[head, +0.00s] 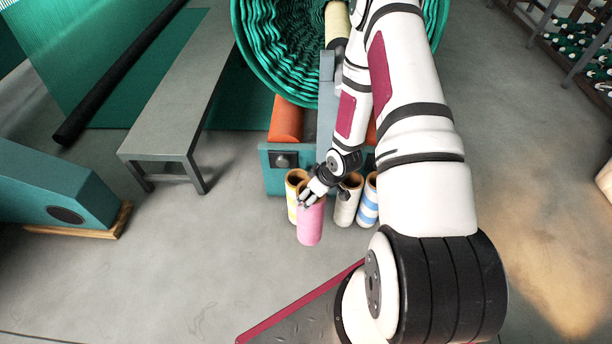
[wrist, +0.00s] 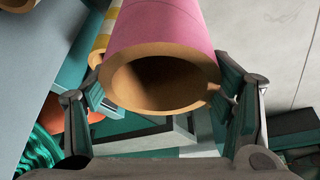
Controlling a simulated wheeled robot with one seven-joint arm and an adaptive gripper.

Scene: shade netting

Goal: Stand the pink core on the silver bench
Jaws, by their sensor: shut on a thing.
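The pink core (head: 310,225) is a hollow pink tube with a brown cardboard inside. It is upright in the head view, in front of the teal roller stand; I cannot tell whether its foot touches the floor. My gripper (head: 311,198) is shut on its upper end. In the wrist view the pink core (wrist: 165,30) shows its open end towards the camera, with a finger on each side. The silver bench (head: 178,82) is a long grey bench at the left, apart from my gripper. Its visible top is bare.
A yellow-striped core (head: 292,205), a whitish core (head: 346,208) and a blue-striped core (head: 368,208) stand close behind the pink core, by the teal roller stand (head: 282,160). A teal box (head: 62,195) lies left of the bench's near end. Floor between is clear.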

